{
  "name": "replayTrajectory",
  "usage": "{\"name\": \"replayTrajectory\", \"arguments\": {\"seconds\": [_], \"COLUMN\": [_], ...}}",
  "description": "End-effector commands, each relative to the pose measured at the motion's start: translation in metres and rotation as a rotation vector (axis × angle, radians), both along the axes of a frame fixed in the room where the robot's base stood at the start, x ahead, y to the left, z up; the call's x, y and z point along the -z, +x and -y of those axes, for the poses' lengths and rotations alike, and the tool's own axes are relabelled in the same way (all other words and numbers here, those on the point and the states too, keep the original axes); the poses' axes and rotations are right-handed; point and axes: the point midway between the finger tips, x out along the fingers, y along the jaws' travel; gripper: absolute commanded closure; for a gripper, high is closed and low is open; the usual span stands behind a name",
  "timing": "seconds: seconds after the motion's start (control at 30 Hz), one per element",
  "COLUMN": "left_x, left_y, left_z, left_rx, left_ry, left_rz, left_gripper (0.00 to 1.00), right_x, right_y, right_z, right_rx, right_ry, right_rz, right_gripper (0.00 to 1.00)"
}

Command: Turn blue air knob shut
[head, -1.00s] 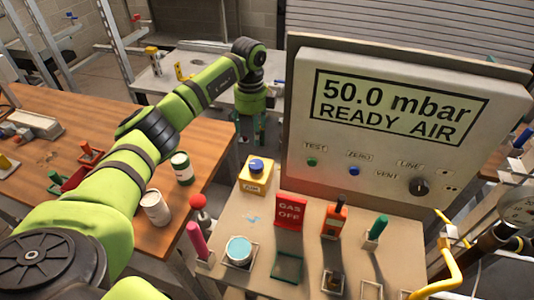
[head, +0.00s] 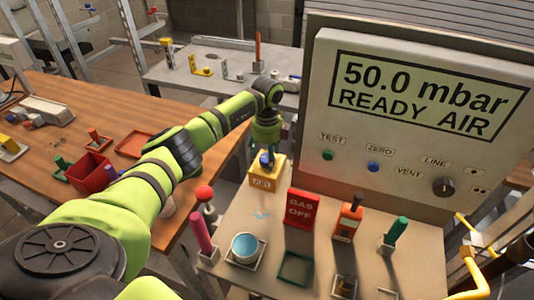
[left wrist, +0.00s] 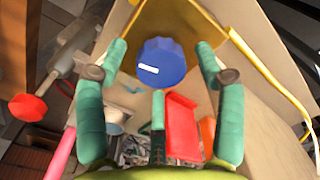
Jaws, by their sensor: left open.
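The blue air knob (head: 266,158) sits on top of a yellow block (head: 264,178) with a label, at the back left of the small table. In the left wrist view the knob (left wrist: 161,62) is round with a ridged edge and a white mark on its face. My left gripper (head: 265,142) is directly above the knob, pointing down. In the left wrist view its green fingers (left wrist: 161,56) are spread, one on each side of the knob, with gaps between. The fingers partly hide the knob in the head view. My right gripper is not in view.
A grey panel (head: 400,150) reading "50.0 mbar READY AIR" stands behind the small table (head: 325,260). A red "GAS OFF" sign (head: 300,207), an orange tool (head: 348,218), a green-handled tool (head: 395,232), a blue-filled cup (head: 245,247) and a red-topped pin (head: 205,195) stand near the block.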

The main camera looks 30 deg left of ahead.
Motion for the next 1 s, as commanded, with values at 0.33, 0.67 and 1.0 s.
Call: {"name": "replayTrajectory", "arguments": {"seconds": [0.33, 0.67, 1.0], "left_x": [0.008, 0.008, 0.009], "left_y": [0.0, 0.0, 0.0], "left_z": [0.0, 0.0, -0.001], "left_rx": [0.002, 0.001, 0.078], "left_ry": [0.0, 0.001, 0.002], "left_rz": [0.0, 0.0, 0.001], "left_gripper": [0.31, 0.87, 0.87], "right_x": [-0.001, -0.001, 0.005], "right_y": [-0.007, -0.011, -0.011], "right_z": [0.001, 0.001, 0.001], "right_rx": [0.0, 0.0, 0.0], "right_ry": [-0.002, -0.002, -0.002], "right_rz": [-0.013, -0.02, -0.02], "right_gripper": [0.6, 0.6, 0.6]}}
